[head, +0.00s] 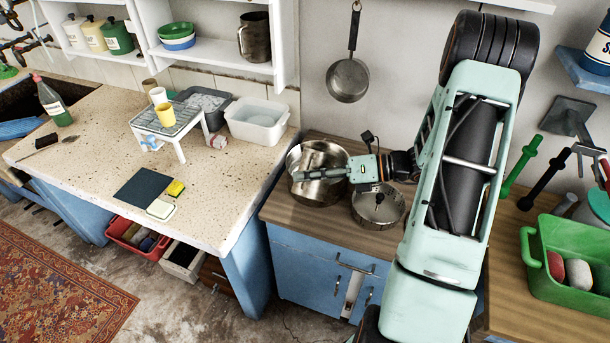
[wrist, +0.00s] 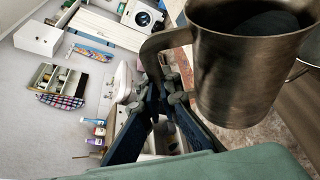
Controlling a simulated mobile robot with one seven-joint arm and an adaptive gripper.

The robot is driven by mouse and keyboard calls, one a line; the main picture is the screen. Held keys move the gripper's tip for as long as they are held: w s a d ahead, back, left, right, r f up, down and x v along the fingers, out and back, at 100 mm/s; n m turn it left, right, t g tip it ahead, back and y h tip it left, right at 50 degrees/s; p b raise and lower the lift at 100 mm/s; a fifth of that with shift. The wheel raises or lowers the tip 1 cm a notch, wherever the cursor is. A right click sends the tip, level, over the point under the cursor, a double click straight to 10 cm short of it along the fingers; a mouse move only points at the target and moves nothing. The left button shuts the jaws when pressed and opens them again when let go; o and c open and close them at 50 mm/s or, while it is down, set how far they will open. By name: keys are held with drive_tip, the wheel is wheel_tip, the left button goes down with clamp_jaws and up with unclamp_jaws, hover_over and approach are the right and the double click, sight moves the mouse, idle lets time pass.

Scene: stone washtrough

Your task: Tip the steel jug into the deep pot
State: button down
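The steel jug (wrist: 240,75) fills the upper right of the wrist view, its mouth toward the top and a dark grey patch inside. My gripper (wrist: 165,90) is closed around its curved handle (wrist: 150,52). In the head view my gripper (head: 347,171) reaches leftward to the deep pot (head: 304,191), a wide shiny steel pot at the left of the wooden counter. There the jug is hard to tell apart from the pot's shiny metal, so its height and tilt over the pot are unclear. Part of a metal rim shows at the wrist view's right edge.
A smaller steel pot (head: 379,208) stands right of the deep pot, under my arm. A pan (head: 348,80) hangs on the wall behind. Another dark metal jug (head: 255,40) is on the shelf. A white basin (head: 257,118) and small rack (head: 167,125) stand on the speckled counter.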

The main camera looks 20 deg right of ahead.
drive_tip(key=shift+w+d+r+m, duration=0.45)
drive_tip(key=shift+w+m, duration=0.15)
drive_tip(key=shift+m, duration=0.1)
idle(2.8)
drive_tip(key=shift+s+f+b, duration=0.1)
drive_tip(key=shift+f+b, duration=0.1)
drive_tip(key=shift+b, duration=0.75)
